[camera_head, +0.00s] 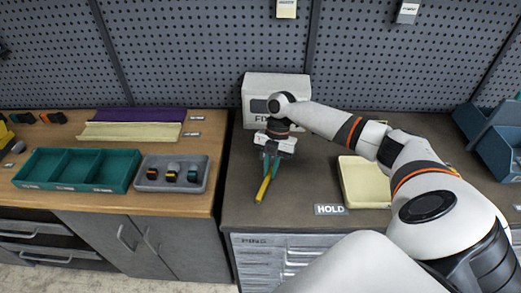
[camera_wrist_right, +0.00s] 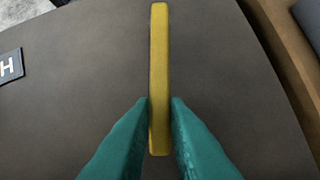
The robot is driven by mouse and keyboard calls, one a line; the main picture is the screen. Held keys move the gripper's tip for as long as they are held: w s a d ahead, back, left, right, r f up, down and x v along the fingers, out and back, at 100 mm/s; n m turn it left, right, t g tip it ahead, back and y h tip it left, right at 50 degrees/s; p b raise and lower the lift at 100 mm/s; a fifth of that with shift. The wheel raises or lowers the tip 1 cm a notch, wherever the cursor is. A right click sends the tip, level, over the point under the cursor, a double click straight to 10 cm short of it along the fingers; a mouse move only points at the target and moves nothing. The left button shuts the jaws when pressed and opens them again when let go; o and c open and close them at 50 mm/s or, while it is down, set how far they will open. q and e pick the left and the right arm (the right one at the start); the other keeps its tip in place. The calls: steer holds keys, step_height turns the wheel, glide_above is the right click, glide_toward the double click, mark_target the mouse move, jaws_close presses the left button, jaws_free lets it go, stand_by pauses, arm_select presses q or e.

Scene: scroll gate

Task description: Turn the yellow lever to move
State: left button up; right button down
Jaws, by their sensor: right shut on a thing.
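The yellow lever (camera_head: 262,189) shows in the head view below my right gripper, over the dark grey counter at its left end, pointing toward the front edge. My right gripper (camera_head: 269,169) reaches down in front of the white box (camera_head: 262,90), with its teal fingers on the lever. In the right wrist view the yellow lever (camera_wrist_right: 159,75) stands as a long bar between the two teal fingertips (camera_wrist_right: 160,103), which are shut on its near part. The lever's far end is free. The lever's mount is hidden behind my gripper. My left gripper is not in view.
A cream tray (camera_head: 347,184) and a HOLD label (camera_head: 329,209) lie right of the lever. Left, a wooden bench (camera_head: 150,200) holds a teal divided tray (camera_head: 75,150), a grey tray (camera_head: 150,184) with several small parts and a cream tray. Blue bins (camera_head: 497,140) stand far right.

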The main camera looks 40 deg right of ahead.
steer(key=shift+w+r, duration=0.1)
stand_by(0.4)
steer(key=c, duration=1.4)
jaws_free()
steer(key=shift+a, duration=0.1)
steer(key=shift+w+d+r, duration=0.15)
steer(key=shift+d+r, duration=0.05)
steer(key=shift+r, duration=0.15)
steer(key=b+v, duration=0.3)
steer(key=v, duration=0.8)
steer(key=shift+a, duration=0.1)
